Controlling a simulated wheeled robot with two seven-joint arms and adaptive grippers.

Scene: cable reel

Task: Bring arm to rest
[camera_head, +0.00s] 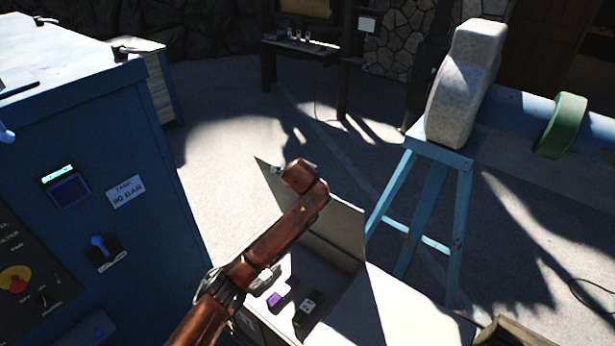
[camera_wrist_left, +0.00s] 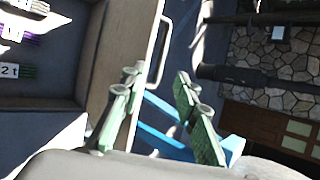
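My left arm (camera_head: 265,245) comes in from the bottom of the head view and reaches up over an open box (camera_head: 340,225). Its hand end is small and mostly hidden behind the wrist there. In the left wrist view my left gripper (camera_wrist_left: 157,98) has its two green fingers apart, with nothing between them. The fingers are beside the box's outer wall and handle. My right gripper is in neither view.
A blue cabinet (camera_head: 130,245) with switches and a red button stands at left. The box holds labelled bundles (camera_head: 283,292). Floor behind the box is open.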

